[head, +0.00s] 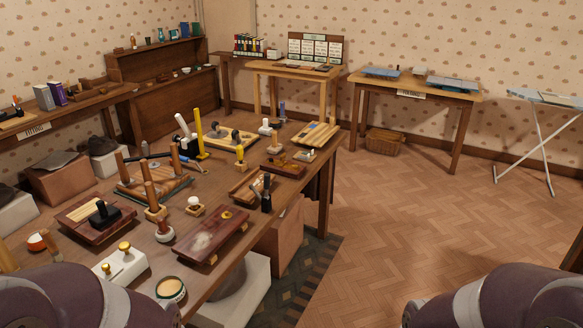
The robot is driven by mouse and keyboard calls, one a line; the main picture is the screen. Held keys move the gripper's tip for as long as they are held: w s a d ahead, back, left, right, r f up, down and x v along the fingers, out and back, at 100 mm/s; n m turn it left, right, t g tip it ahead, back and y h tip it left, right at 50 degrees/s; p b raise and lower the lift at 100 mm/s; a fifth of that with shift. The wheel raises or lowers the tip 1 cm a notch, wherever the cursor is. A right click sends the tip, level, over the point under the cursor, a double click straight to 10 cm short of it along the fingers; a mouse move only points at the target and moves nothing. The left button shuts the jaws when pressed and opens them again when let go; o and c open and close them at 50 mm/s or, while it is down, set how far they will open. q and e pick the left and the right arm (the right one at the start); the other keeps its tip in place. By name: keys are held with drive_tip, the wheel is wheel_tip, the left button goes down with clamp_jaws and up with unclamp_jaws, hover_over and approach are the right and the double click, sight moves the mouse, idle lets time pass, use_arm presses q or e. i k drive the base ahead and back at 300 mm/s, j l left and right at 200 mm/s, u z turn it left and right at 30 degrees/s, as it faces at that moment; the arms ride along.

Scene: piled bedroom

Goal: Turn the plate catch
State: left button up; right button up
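I cannot tell which item is the plate catch; the fittings on the crowded wooden table (322,170) are small. A reddish-brown board (213,238) with a pale worn patch lies near the table's front right edge and carries a small yellow piece (227,215). A white block (112,270) with two brass knobs sits to its left. A brown board (82,222) with a black-handled piece (103,213) lies further left. Only rounded purple-grey parts of my arms show at the bottom left and bottom right. Neither gripper is in view.
Upright wooden posts (150,194) and a yellow post (199,132) stand among several tools. An open round tin (171,289) is at the near edge. Boxes (281,237) sit under the table. Side tables (466,96) line the back wall. The parquet floor (400,215) at right is clear.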

sight(282, 157)
drive_tip(key=i+l+u, duration=0.1)
drive_tip(key=i+l+z, duration=0.2)
drive_tip(key=i, duration=0.45)
drive_tip(key=i+j+z, duration=0.2)
drive_tip(key=i, duration=0.45)
drive_tip(key=i+z, duration=0.25)
drive_tip(key=i, duration=0.4)
drive_tip(key=i+j+z, duration=0.2)
drive_tip(key=i, duration=0.45)
